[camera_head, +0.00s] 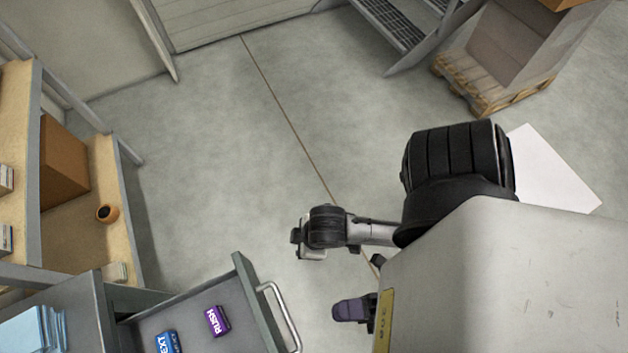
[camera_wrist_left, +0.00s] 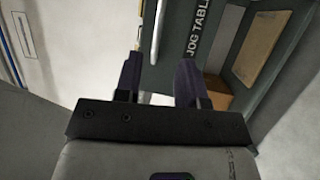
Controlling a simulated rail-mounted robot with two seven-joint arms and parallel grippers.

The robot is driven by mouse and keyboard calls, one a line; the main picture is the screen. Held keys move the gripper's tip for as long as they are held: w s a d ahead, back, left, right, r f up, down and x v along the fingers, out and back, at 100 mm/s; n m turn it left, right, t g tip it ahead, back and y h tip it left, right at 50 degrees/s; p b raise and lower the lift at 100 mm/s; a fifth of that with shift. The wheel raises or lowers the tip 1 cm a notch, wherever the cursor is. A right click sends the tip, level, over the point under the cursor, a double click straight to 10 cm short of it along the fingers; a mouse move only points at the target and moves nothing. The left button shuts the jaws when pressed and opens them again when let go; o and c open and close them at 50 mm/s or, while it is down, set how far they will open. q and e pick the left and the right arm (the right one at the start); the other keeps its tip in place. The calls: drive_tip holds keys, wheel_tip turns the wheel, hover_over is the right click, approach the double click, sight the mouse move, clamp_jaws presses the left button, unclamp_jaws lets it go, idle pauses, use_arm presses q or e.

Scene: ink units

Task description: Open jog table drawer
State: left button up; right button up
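The jog table (camera_head: 60,300) is a grey cabinet at the lower left of the head view. Its drawer (camera_head: 190,306) is pulled out, with a purple box (camera_head: 217,320) and a blue box (camera_head: 167,343) inside. The pale bar handle (camera_head: 281,316) is on the drawer's front. My left gripper (camera_head: 362,286) is right of the handle, apart from it, partly hidden by my own body. In the left wrist view its dark fingers (camera_wrist_left: 161,72) are spread with nothing gripped. The "JOG TABLE" label (camera_wrist_left: 200,27) shows beyond them. I cannot make out a right gripper.
Wooden shelving (camera_head: 118,200) with a brown carton (camera_head: 63,165) and a small round pot (camera_head: 107,213) stands at the left. A pallet (camera_head: 480,85) with a large carton and metal steps (camera_head: 400,25) are at the back right. The floor (camera_head: 220,150) between is clear.

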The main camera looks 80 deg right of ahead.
use_arm(q)
drive_tip(key=shift+v, duration=0.85)
